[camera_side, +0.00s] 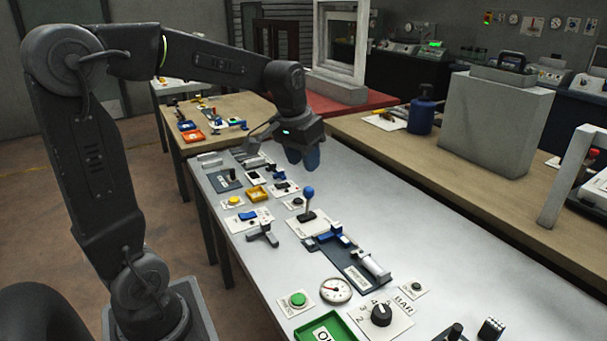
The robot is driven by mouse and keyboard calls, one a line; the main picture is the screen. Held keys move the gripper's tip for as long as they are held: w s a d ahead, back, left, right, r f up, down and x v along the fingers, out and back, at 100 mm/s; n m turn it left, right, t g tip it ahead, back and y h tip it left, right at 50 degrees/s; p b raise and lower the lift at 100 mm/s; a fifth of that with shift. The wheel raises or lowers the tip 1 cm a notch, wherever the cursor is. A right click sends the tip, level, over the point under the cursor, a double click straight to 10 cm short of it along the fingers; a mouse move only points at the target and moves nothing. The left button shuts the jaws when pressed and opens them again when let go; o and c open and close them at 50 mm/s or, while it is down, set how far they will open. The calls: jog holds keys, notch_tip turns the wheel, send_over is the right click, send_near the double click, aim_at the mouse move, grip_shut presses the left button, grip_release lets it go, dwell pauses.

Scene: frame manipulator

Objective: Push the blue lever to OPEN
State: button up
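A blue-handled slide or latch (331,234) sits just right of the lever. A grey valve handle (263,235) is to its left. A gauge (336,290), a green button (298,299) and a black dial (381,314) lie nearer. The table's right side (430,240) is clear.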

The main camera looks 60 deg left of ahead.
aim_at(312, 196)
jog(key=w+a+f+n, duration=0.1)
jog(key=a+n, duration=0.1)
jog(key=n, duration=0.1)
jog(key=w+a+f+n, duration=0.1)
jog(key=a+f+n, duration=0.1)
jog(key=n, duration=0.1)
jog(key=w+a+f+n+y, duration=0.1)
jog(key=a+f+n, duration=0.1)
jog(key=n, duration=0.2)
jog(key=shift+a+f, duration=0.15)
jog(key=shift+f, duration=0.1)
jog(key=c, duration=0.6)
jog(key=a+f+n, duration=0.2)
jog(key=n, duration=0.1)
jog(key=w+a+f+n, duration=0.1)
jog(key=a+n, duration=0.1)
jog(key=n, duration=0.1)
jog(key=a+f+n, duration=0.1)
jog(key=f+n, duration=0.1)
jog(key=n, duration=0.2)
jog(key=shift+w+a+f+y, duration=0.15)
jog(key=shift+a+f+y, duration=0.15)
jog(key=shift+a+y, duration=0.1)
grip_shut()
jog(key=w+a+f, duration=0.4)
jog(key=w+f, duration=0.1)
jog(key=f, duration=0.5)
jog(key=shift+w+a, duration=0.2)
jog(key=shift+w, duration=0.1)
jog(key=shift+w, duration=0.1)
